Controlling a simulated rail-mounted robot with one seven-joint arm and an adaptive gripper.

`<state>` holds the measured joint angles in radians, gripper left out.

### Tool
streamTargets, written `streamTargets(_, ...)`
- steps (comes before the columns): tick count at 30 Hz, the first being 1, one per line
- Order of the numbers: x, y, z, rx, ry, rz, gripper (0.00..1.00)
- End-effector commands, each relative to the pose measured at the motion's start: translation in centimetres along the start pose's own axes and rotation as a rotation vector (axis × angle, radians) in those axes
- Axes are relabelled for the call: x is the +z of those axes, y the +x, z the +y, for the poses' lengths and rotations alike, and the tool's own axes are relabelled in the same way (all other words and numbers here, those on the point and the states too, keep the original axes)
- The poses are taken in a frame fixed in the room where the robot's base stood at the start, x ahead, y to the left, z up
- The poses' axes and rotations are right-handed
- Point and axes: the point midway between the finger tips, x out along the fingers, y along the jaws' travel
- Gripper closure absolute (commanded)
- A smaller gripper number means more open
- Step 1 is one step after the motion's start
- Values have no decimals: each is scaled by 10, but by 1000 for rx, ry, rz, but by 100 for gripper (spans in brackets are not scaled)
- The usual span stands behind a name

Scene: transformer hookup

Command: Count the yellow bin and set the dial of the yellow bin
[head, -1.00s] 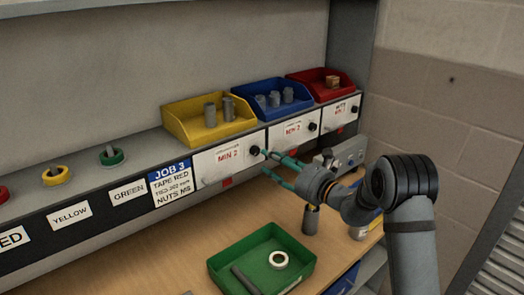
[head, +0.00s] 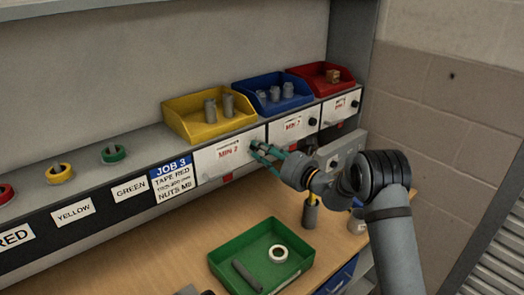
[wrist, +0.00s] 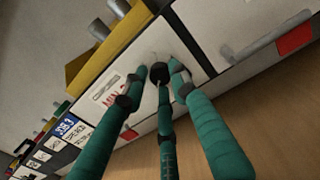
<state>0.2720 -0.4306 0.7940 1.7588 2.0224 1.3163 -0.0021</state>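The yellow bin (head: 190,130) stands on the shelf in the head view, with two grey cylinders (head: 227,105) upright in it. Below it is a white panel (head: 215,160) marked "MIN 2". The panel's black dial (wrist: 160,71) shows in the wrist view; in the head view my fingers mostly hide it. My gripper (head: 258,150) has teal fingers, and its tips (wrist: 160,75) are around the dial, very close to it on both sides, with one finger below. I cannot tell whether they touch it. The dial's setting is too small to read.
A blue bin (head: 270,90) and a red bin (head: 320,80) stand to the right above similar panels with dials. A green tray (head: 225,262) with a white ring lies on the bench below. Tape rolls and a "JOB 3" card (head: 172,180) are at left.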

Motion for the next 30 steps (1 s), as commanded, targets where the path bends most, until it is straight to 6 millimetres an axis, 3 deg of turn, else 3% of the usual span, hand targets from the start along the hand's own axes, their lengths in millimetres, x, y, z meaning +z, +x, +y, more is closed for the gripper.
streamTargets(13,0,0,0,-1,0,-1,100)
streamTargets(23,1,0,-1,-1,39,-4,100)
streamTargets(30,1,0,-1,-2,178,-12,100)
